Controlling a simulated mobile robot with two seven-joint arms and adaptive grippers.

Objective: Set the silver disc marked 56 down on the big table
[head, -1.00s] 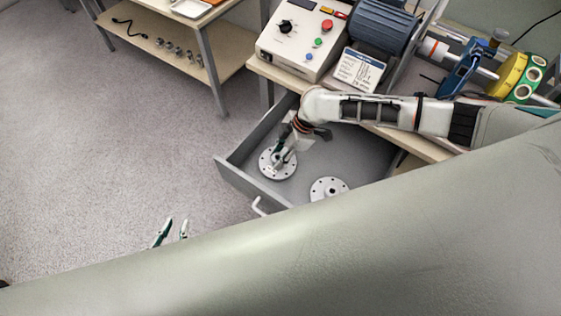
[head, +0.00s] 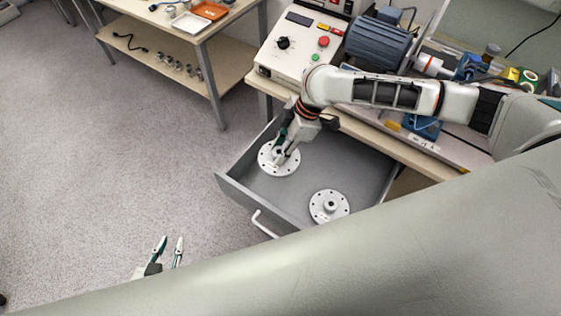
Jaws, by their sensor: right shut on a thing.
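My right gripper (head: 282,150) is shut on a silver disc (head: 267,164), gripping it at its raised centre. The disc looks raised above the floor of the open grey drawer (head: 232,185), near its left end. A second silver disc (head: 329,212) lies in the drawer, to the right and nearer. I cannot read a number on either disc. A table (head: 441,171) with the drawer under its top carries machinery; I cannot tell if it is the big table. My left gripper (head: 170,243) is open and empty above the floor.
A control box (head: 287,63) and a blue motor (head: 378,42) crowd the table top. A smaller table (head: 196,35) with an orange tray (head: 211,10) and a white tray (head: 187,29) stands at the back left. The floor at left is clear.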

